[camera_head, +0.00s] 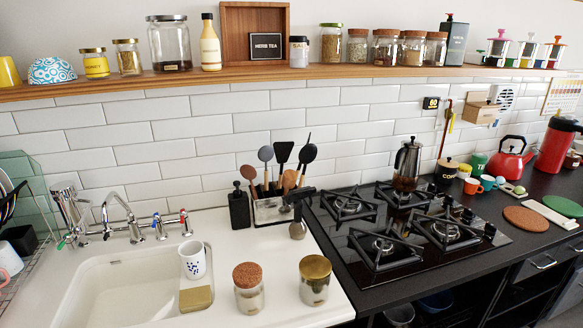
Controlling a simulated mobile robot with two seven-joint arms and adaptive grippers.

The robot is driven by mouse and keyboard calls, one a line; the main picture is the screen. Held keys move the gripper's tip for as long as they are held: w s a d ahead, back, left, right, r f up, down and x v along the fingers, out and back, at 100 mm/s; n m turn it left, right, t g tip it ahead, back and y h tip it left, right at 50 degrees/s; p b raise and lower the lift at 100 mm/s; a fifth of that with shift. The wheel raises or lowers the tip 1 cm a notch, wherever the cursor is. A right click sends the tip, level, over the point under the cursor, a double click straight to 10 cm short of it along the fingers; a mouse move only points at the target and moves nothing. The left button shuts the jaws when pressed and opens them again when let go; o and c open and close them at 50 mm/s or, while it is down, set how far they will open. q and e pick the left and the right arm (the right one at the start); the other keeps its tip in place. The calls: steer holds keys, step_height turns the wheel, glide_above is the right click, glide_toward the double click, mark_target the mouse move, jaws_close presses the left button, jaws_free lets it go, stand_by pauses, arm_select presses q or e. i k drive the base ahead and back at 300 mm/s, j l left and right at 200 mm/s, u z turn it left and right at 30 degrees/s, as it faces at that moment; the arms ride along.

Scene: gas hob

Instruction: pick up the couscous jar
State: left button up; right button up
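No label reading couscous can be made out, so I cannot tell which jar is the couscous jar. Two glass jars stand upright on the white counter right of the sink: one with a cork lid (249,289) and one with a gold lid (314,281). Neither of my grippers is in view.
A utensil holder (272,209) and black dispenser (239,208) stand behind the counter jars. The gas hob (395,270) lies to the right. The counter around the two jars is mostly clear.

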mark_target(249, 301)
steer(key=k+l+z, duration=0.3)
steer(key=l, duration=0.35)
steer(key=k+l+z, duration=0.15)
steer(key=k+l, duration=0.15)
steer(key=i+j, duration=0.1)
